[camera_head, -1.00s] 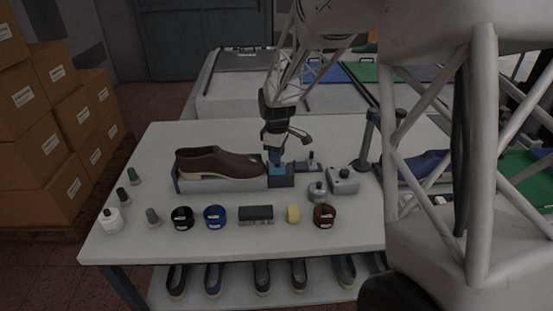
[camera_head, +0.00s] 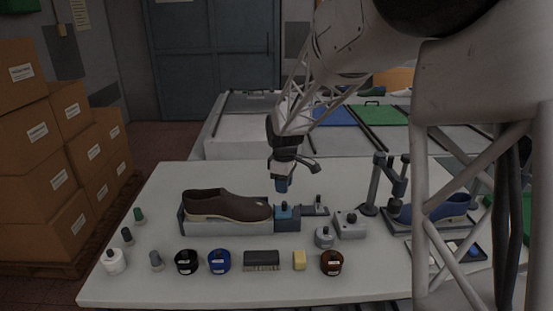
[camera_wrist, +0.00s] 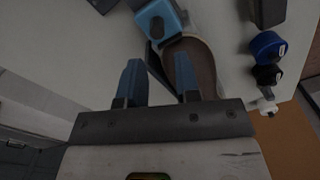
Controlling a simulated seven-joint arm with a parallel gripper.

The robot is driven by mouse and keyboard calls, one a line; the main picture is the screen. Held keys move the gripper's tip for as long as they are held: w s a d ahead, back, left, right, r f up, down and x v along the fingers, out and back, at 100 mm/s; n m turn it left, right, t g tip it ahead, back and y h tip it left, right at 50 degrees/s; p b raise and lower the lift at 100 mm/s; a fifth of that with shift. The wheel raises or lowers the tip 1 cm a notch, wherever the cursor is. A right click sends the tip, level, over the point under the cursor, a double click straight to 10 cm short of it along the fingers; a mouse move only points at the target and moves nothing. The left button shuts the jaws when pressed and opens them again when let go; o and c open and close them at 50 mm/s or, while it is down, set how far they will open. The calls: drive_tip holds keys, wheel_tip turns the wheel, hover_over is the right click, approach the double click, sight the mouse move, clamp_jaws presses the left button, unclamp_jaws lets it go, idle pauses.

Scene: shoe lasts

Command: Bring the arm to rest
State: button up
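My gripper (camera_head: 282,184) hangs above the table, over the blue-topped block (camera_head: 284,212) at the toe end of a brown shoe (camera_head: 226,205). In the wrist view my two blue fingers (camera_wrist: 158,85) stand apart with nothing between them. The brown shoe lies on a grey stand (camera_head: 228,228); part of it also shows beyond the fingers in the wrist view (camera_wrist: 190,62). The gripper does not appear to touch the shoe or the block.
A blue shoe (camera_head: 445,208) sits on a stand at right. Cartons (camera_head: 40,140) are stacked at left.

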drive_tip(key=s+d+r+m+t, duration=0.1)
drive_tip(key=s+d+r+m, duration=0.25)
drive_tip(key=s, duration=0.65)
drive_tip(key=s+d+r+m, duration=0.3)
drive_tip(key=s+d+r, duration=0.1)
drive_tip(key=s, duration=0.5)
drive_tip(key=s+d+r+m+t, duration=0.1)
drive_tip(key=s+d+r+m, duration=0.25)
drive_tip(key=s, duration=0.65)
drive_tip(key=s+d+f+m, duration=0.1)
drive_tip(key=s+m, duration=0.2)
drive_tip(key=s, duration=0.8)
drive_tip(key=shift+s+d+f+m+t, duration=0.2)
drive_tip(key=shift+s+d+m+t, duration=0.1)
drive_tip(key=shift+s, duration=0.1)
